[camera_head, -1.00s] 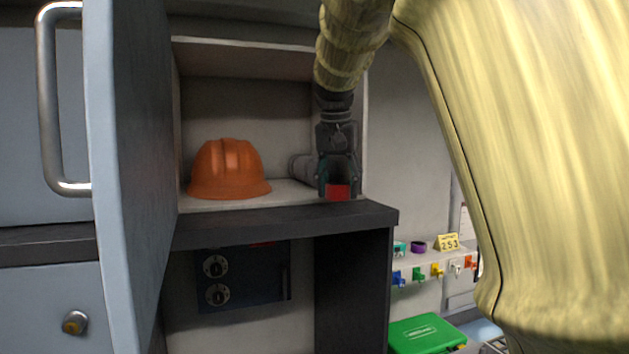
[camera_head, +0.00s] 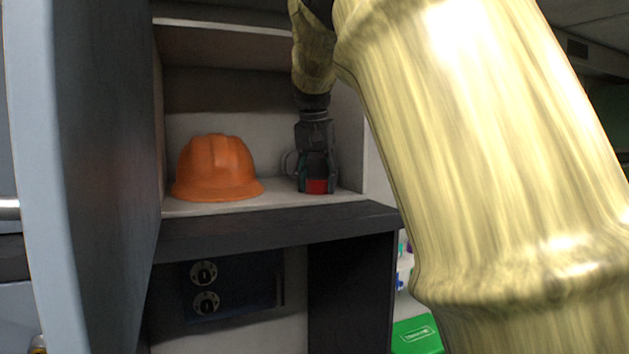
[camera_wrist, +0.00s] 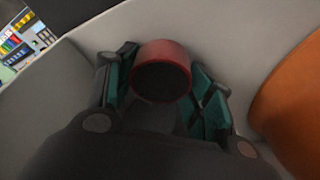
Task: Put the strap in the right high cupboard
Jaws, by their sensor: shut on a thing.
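The strap (camera_head: 317,186) shows as a small red roll between my fingertips, low over the cupboard's shelf. In the wrist view the strap (camera_wrist: 163,68) is a red ring with a dark round face, between the two teal-padded fingers. My gripper (camera_head: 317,180) points down inside the open cupboard, shut on the strap. The cupboard's shelf (camera_head: 285,199) is pale with a dark front edge. I cannot tell whether the strap touches it. The cupboard door (camera_head: 85,150) stands open at the left.
An orange hard hat (camera_head: 217,168) sits on the shelf left of my gripper. The right side wall (camera_head: 352,140) is close to my gripper. A green case (camera_head: 416,335) lies below right.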

